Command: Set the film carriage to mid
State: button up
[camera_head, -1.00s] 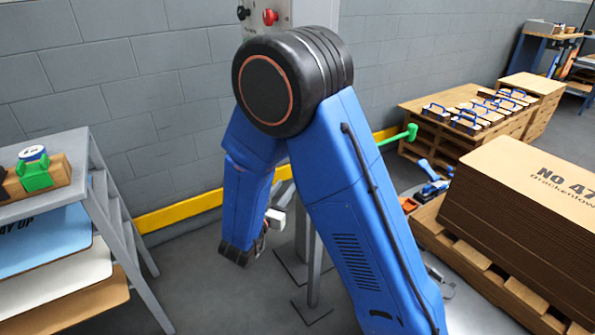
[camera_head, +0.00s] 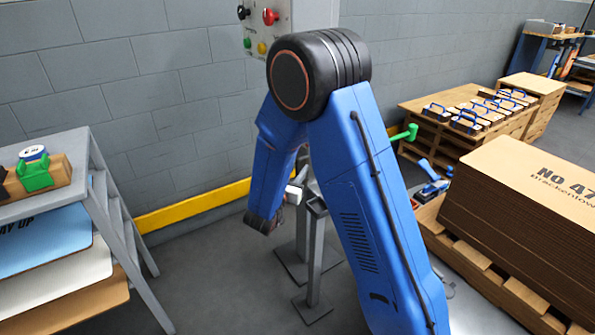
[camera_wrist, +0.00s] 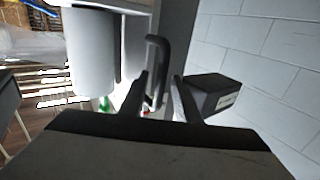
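In the wrist view a white film roll (camera_wrist: 90,52) stands upright at the left, beside a grey upright. A dark looped handle (camera_wrist: 157,45) shows near the centre, apparently on the film carriage; its setting cannot be read. My gripper (camera_wrist: 160,88) is open, its two dark fingers apart. The handle's lower part shows in or just beyond the gap between them; contact cannot be told. In the head view my blue arm hides the film roll, the handle and the fingertips.
A dark box (camera_wrist: 212,92) sits close right of the fingers, before the block wall. In the head view a control box (camera_head: 300,25) hangs on the wall. A grey stand (camera_head: 313,255) is behind my arm; a rack (camera_head: 95,190) is left, stacked cardboard (camera_head: 530,200) right.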

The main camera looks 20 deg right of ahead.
aim_at(298, 160)
grip_shut()
jog(key=shift+r, duration=2.85)
grip_release()
jog(key=v, duration=1.7)
jog(key=shift+a, duration=0.2)
jog(key=shift+s+f, duration=0.1)
jog(key=shift+f, duration=0.05)
